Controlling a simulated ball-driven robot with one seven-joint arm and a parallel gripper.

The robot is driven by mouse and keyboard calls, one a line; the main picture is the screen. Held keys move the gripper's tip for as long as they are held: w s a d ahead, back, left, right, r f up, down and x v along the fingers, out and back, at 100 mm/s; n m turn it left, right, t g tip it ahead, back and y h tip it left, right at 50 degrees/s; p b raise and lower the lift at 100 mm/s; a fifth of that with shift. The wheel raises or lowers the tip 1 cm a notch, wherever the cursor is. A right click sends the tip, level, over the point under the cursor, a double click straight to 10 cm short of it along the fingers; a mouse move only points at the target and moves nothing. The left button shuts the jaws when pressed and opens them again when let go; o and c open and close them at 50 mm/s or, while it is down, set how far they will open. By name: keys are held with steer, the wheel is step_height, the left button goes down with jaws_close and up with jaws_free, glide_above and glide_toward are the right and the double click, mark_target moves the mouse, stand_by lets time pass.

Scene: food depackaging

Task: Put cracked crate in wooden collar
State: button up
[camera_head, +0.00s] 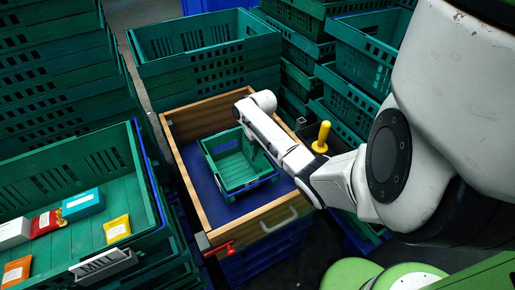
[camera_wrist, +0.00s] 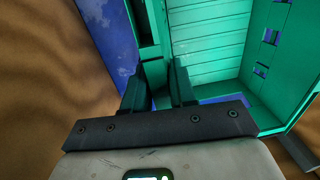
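The small green crate (camera_head: 238,182) is inside the wooden collar (camera_head: 188,178), upright and empty, above the collar's blue floor (camera_head: 205,200). I cannot tell whether it touches that floor. No crack can be made out. My gripper (camera_head: 250,152) is at the crate's right wall, partly hidden by my own arm. In the wrist view, the dark fingers of my gripper (camera_wrist: 158,88) sit on either side of the green crate wall and appear closed on it. The crate's slatted bottom (camera_wrist: 208,50) fills the upper right there, with blue floor to the left.
Stacks of green crates (camera_head: 205,62) stand behind the collar and at left (camera_head: 60,85). An open green crate (camera_head: 75,160) at left holds several colourful packs. A yellow handle (camera_head: 322,137) stands right of the collar. A red clamp (camera_head: 218,248) is at its front corner.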

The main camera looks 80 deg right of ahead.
steer(key=o, duration=0.4)
steer(key=shift+r, duration=0.1)
steer(key=r, duration=0.4)
steer(key=r+p, duration=0.1)
steer(key=r, duration=0.7)
steer(key=shift+s+d+p, duration=0.3)
steer(key=shift+s+d, duration=0.05)
steer(key=shift+s, duration=0.05)
steer(key=shift+r, duration=0.1)
